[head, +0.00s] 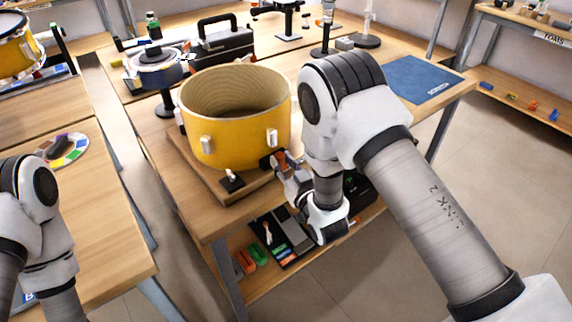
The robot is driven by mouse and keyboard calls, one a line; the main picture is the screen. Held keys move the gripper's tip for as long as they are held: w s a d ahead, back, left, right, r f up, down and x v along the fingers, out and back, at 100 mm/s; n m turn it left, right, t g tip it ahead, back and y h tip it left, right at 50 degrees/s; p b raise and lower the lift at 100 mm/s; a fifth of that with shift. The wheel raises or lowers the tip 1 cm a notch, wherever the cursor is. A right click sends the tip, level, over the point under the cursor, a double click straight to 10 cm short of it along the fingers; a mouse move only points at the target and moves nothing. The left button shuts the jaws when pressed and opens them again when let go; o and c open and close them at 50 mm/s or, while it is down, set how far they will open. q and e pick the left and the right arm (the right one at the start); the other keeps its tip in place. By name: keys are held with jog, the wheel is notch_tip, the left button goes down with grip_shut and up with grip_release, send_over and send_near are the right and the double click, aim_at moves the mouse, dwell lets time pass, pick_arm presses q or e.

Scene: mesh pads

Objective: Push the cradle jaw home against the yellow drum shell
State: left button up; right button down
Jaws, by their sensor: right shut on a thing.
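The yellow drum shell (222,150) stands upright and open at the top on a wooden cradle base (195,178) on the workbench. Small white lugs sit on its side. A small dark jaw-like block (231,183) with a pale tip is at the base's front, close below the shell. My right gripper (278,161) is low at the shell's right side, shut on a small dark piece that seems to be the cradle jaw; the fingers and arm hide most of it. I cannot tell whether it touches the shell. My left arm shows at the left edge, its gripper out of view.
Behind the shell stand a blue-grey round fixture (155,68) and a black toolbox (222,45). A blue mat (418,80) lies at the bench's right. A lower shelf holds a dark tray (285,238) and coloured items. An aisle separates the left bench (95,220).

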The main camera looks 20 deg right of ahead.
jog(key=c, duration=1.1)
grip_release()
jog(key=shift+w+r, duration=0.1)
jog(key=shift+o, duration=1)
jog(key=shift+w+a, duration=0.1)
jog(key=s+d, duration=0.1)
jog(key=s, duration=0.6)
jog(key=shift+s+d, duration=0.2)
jog(key=shift+s, duration=0.05)
